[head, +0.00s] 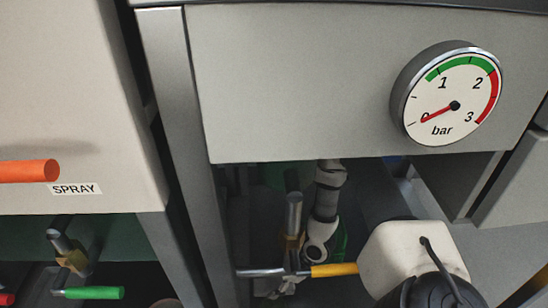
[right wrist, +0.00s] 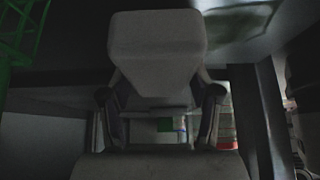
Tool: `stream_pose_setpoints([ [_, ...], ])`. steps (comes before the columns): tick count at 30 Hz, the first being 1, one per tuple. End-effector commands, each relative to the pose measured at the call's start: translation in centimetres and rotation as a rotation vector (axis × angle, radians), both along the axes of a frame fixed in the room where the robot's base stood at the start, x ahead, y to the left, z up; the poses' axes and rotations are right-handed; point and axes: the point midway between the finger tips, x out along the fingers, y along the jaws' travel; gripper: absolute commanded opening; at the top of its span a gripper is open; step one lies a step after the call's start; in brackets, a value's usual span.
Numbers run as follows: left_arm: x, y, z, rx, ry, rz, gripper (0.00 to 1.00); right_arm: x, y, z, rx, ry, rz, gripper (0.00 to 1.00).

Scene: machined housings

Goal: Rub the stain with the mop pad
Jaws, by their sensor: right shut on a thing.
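My right gripper (head: 402,252) shows in the head view as a pale body with a dark cable, at the lower right below the gauge panel. Its fingers are hidden there. In the right wrist view my right gripper (right wrist: 160,82) has its dark fingers shut on a pale grey block, which looks like the mop pad (right wrist: 158,42). A darker, glossy patch, possibly the stain (right wrist: 240,20), lies on the surface at the top right of that view, beside the pad. I cannot tell whether they touch. My left gripper cannot be made out.
A grey panel (head: 290,85) with a round pressure gauge (head: 452,98) hangs over my right gripper. A yellow valve handle (head: 334,269) is just left of it. An orange handle (head: 30,171) and a green handle (head: 95,293) are at the left. Room under the panel is tight.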

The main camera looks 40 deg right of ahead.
Motion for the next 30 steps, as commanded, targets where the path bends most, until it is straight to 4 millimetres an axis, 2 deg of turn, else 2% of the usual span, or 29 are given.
stream_pose_setpoints([
  [30,0.0,0.0,-1.5,0.000,0.001,0.000,0.87,0.0,0.0,-1.9,0.000,0.000,0.000,0.34],
])
